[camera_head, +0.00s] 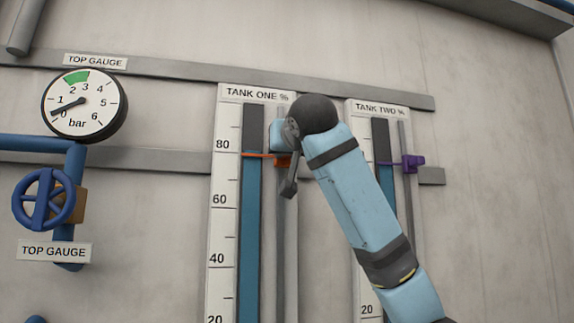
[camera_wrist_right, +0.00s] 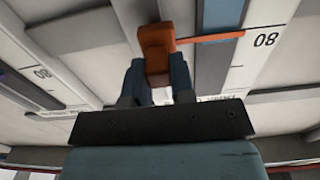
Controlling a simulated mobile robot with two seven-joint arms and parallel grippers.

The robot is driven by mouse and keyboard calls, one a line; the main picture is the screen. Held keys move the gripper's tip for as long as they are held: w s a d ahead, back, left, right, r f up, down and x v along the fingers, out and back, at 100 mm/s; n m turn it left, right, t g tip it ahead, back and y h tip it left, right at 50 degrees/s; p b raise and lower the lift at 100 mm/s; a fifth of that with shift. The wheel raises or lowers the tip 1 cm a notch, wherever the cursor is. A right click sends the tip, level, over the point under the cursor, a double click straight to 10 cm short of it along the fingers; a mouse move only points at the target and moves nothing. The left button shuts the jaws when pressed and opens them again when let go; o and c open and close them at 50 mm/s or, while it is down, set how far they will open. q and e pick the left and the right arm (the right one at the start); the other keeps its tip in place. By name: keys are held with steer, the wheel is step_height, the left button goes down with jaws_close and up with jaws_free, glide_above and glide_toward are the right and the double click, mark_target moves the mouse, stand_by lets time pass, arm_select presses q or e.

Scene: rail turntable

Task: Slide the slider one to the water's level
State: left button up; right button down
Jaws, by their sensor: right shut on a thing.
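The orange slider (camera_wrist_right: 156,45) is held between the two fingers of my right gripper (camera_wrist_right: 157,75) in the right wrist view. In the head view the orange slider (camera_head: 282,160) is partly hidden by my right gripper (camera_head: 285,163) and wrist. Its thin orange pointer reaches left across the tank one tube (camera_head: 252,215), a little below the 80 mark. The blue water (camera_head: 250,240) fills the tube from below, and its top shows about at the pointer, dark grey above. My left gripper is in neither view.
The tank two gauge (camera_head: 363,190) stands to the right, partly behind my right arm, with a purple slider (camera_head: 412,163). A dial gauge (camera_head: 84,104) and a blue valve wheel (camera_head: 43,198) are at the left. Grey horizontal rails (camera_head: 180,79) cross the wall.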

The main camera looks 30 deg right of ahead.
steer(key=shift+r, duration=0.7)
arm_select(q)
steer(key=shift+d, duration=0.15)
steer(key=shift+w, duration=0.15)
arm_select(e)
steer(key=c, duration=1)
jaws_free()
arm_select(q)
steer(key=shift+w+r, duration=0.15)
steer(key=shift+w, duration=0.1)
arm_select(e)
steer(key=shift+o, duration=0.2)
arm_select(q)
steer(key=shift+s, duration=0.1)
